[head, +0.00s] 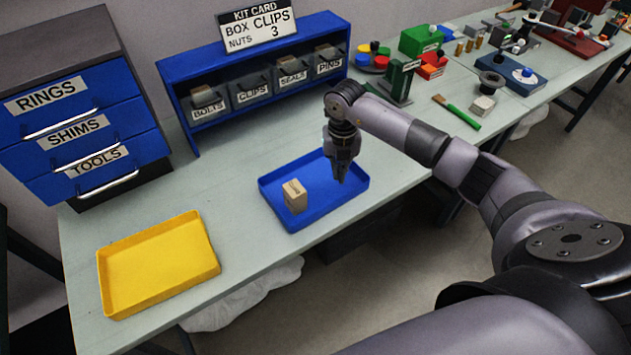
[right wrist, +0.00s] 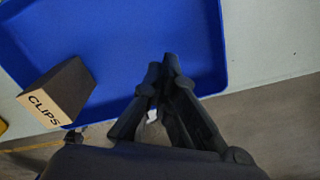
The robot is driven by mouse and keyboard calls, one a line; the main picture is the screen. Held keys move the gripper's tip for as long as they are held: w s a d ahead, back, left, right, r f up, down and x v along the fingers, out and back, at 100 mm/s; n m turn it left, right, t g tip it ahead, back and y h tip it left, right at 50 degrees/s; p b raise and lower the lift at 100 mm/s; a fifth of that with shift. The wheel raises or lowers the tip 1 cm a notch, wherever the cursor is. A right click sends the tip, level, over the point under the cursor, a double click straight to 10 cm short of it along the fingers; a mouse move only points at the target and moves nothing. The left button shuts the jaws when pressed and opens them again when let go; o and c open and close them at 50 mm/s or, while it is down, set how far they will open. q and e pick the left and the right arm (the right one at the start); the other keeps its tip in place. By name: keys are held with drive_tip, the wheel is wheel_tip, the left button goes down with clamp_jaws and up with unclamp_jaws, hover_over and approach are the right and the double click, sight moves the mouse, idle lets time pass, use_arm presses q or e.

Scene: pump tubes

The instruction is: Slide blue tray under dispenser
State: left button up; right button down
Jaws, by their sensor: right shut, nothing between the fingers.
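The blue tray (head: 318,208) lies flat on the grey-green table near its front edge. A small box labelled CLIPS (head: 294,196) stands in its left part; in the right wrist view the box (right wrist: 62,92) is left of my fingers, inside the blue tray (right wrist: 130,35). My right gripper (head: 341,178) points down over the right part of the tray, shut and empty. In the right wrist view its fingertips (right wrist: 163,64) show against the blue floor; I cannot tell whether they touch it. I cannot tell for sure which object is the dispenser. My left gripper is out of view.
A yellow empty tray (head: 160,265) lies at the front left. A blue shelf with labelled bins (head: 282,92) stands behind, with blue drawers (head: 80,140) at left. A green stand (head: 403,80), a brush (head: 458,113) and other items sit farther right. The table between the trays is clear.

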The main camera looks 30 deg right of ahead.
sight(337, 187)
drive_tip(key=shift+f+b, duration=1.65)
drive_tip(key=shift+f, duration=0.6)
drive_tip(key=shift+r+p, duration=0.4)
drive_tip(key=shift+r, duration=0.15)
drive_tip(key=shift+w+d+f+b, duration=0.15)
drive_tip(key=shift+d+b, duration=0.4)
drive_tip(key=shift+d, duration=0.95)
drive_tip(key=shift+w+d+r+b, duration=0.1)
drive_tip(key=shift+d+b, duration=0.4)
drive_tip(key=shift+d, duration=1.55)
